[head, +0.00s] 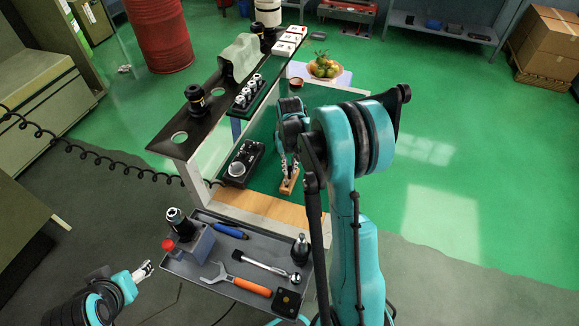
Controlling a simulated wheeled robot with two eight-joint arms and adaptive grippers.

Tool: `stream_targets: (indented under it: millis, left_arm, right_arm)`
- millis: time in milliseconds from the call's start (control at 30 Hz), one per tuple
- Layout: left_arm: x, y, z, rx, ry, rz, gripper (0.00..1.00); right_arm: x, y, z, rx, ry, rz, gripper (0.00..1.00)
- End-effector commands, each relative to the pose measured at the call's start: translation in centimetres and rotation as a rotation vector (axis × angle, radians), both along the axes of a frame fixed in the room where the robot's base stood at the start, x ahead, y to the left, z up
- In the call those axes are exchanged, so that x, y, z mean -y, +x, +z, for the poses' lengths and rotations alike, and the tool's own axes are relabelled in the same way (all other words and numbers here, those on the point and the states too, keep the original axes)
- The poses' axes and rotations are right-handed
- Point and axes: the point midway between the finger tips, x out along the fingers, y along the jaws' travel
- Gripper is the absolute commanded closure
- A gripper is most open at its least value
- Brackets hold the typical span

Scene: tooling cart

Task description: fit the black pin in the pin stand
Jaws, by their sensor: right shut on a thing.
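A small brown wooden block, which looks like the pin stand (289,186), sits on the cart's green shelf. My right gripper (290,172) points down directly over it and is shut, with its fingers at the stand's top. The black pin is too small and too covered by the fingers to make out, so I cannot tell how deep it sits in the stand. My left gripper (147,269) is at the lower left, beside the grey tray and away from the stand. Its fingers are too small to tell whether they are apart.
A black holder (243,160) stands left of the stand on the shelf. The grey tray (200,274) in front holds a screwdriver (230,231), a ratchet (262,265) and an orange-handled wrench (240,281). The dark upper shelf (163,142) carries tool holders. A fruit bowl (324,70) is behind.

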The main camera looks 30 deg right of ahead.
Motion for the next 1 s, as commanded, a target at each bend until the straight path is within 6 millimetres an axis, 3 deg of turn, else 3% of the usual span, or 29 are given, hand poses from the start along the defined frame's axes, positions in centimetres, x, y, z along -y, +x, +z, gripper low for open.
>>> stream_targets:
  millis: [1000]
  left_arm:
    - [0.0,0.0,-1.4,0.000,0.000,0.000,0.37]
  right_arm:
    - [0.0,0.0,-1.6,0.000,0.000,0.000,1.00]
